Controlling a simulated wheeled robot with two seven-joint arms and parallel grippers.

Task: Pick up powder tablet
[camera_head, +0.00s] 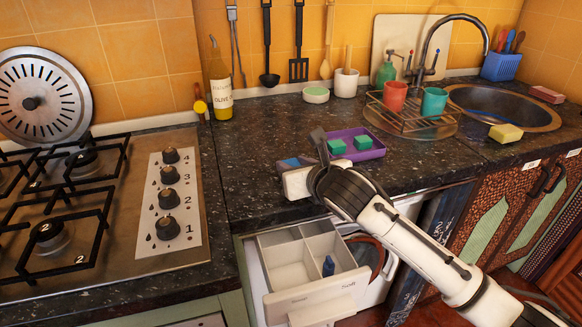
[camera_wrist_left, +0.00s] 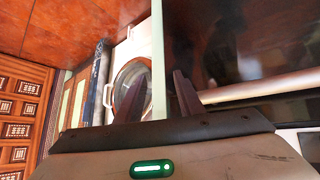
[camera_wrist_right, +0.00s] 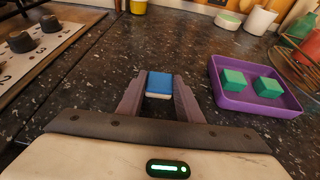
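A blue and white powder tablet (camera_wrist_right: 159,85) is between the fingertips of my right gripper (camera_wrist_right: 160,88), which touch it on both sides. Its blue top also shows in the head view (camera_head: 290,162), partly hidden behind the gripper, near the counter's front edge. I cannot tell whether it touches the counter. In the left wrist view my left gripper (camera_wrist_left: 160,92) is open, with its fingers on either side of a pale green edge (camera_wrist_left: 158,50) and gaps beside it. It is not in the head view.
An open drawer (camera_head: 307,297) with compartments and a small blue bottle (camera_head: 328,265) lies below my right gripper. A purple tray (camera_head: 370,151) with green cubes stands beside it on the counter. The dish rack (camera_head: 405,117) and sink are further right, the stove left. The counter's middle is clear.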

